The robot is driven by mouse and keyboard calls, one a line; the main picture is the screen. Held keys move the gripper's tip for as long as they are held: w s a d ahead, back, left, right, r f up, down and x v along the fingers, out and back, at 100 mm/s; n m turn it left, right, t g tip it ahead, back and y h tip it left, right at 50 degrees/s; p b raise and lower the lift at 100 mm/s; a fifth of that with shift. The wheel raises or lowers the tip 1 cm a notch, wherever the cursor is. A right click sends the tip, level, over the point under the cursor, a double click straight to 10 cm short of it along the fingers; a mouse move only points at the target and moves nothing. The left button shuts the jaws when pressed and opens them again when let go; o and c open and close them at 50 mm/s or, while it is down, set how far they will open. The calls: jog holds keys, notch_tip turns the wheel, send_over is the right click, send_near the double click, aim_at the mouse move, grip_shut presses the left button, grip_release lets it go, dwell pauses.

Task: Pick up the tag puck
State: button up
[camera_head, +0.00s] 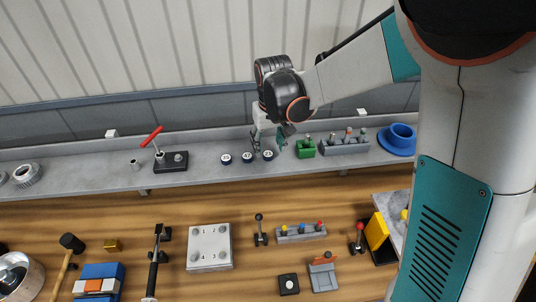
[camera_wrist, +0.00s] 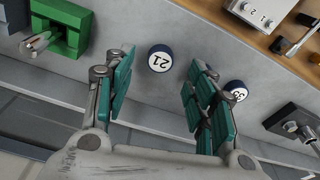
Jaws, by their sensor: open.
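Three small round dark-rimmed pucks with white numbered tops stand in a row on the grey shelf: a left puck (camera_head: 226,159), a middle puck (camera_head: 247,158) and a right puck (camera_head: 268,155). In the wrist view, the puck marked 21 (camera_wrist: 160,58) lies between and just past my fingertips. A second puck (camera_wrist: 236,90) sits to the right, partly hidden by my right finger, its number hard to read. My gripper (camera_head: 268,141) is open and empty above the right puck; its spread teal fingers also show in the wrist view (camera_wrist: 161,72).
A green block (camera_head: 305,149) and a grey pegged rack (camera_head: 345,146) stand right of the pucks, with a blue round piece (camera_head: 397,138) beyond. A red-handled lever (camera_head: 170,160) stands left. The wooden bench (camera_head: 190,210) below holds several fixtures.

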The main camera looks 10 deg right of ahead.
aim_at(268, 153)
jog(key=shift+w+f, duration=0.15)
jog(key=shift+f, duration=1.7)
jog(key=c, duration=1)
jog(key=shift+r, duration=0.15)
notch_tip(268, 153, up, 20)
jog(key=shift+f, duration=0.1)
